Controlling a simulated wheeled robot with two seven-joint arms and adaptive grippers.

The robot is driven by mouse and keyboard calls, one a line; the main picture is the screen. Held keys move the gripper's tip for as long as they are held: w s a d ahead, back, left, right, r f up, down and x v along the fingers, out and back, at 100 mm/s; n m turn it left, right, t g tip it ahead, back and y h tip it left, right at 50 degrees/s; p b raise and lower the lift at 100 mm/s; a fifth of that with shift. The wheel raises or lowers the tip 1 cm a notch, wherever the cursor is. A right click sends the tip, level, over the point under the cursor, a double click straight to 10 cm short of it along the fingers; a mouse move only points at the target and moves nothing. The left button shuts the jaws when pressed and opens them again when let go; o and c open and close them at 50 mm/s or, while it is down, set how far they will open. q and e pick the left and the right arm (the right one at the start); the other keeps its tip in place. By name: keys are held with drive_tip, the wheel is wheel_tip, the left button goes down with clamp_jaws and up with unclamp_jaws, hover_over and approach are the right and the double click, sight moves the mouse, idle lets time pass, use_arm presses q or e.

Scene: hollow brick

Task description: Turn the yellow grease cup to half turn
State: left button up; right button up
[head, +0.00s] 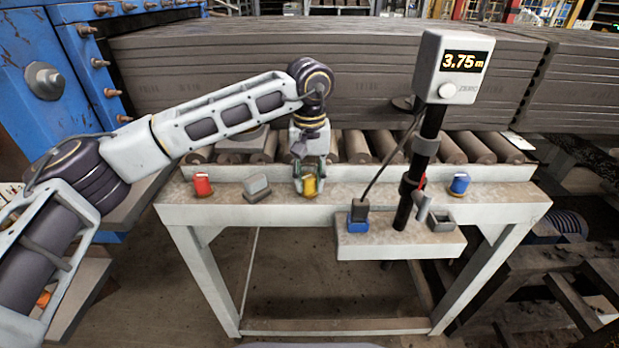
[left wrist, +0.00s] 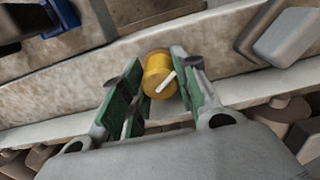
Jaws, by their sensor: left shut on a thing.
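In the left wrist view the cup (left wrist: 155,68) is a yellow cylinder between the green-padded fingers (left wrist: 157,90). A white pointer mark (left wrist: 166,81) lies slanted across its face. The fingers hide part of the cup's sides. My right gripper does not show.
A post carries a display (head: 453,68) reading 3.75 m. A small shelf (head: 400,244) juts out in front. Rollers and stacked grey bricks (head: 220,80) lie behind.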

sight(310, 175)
use_arm(q)
drive_tip(key=shift+w+m, duration=0.1)
drive_tip(key=shift+m, duration=3)
drive_tip(key=shift+r+m, duration=0.1)
drive_tip(key=shift+m, duration=0.2)
drive_tip(key=o, duration=1)
drive_tip(key=shift+c, duration=0.2)
drive_tip(key=shift+o, duration=0.4)
drive_tip(key=shift+r, duration=0.35)
wheel_tip(310, 175, up, 11)
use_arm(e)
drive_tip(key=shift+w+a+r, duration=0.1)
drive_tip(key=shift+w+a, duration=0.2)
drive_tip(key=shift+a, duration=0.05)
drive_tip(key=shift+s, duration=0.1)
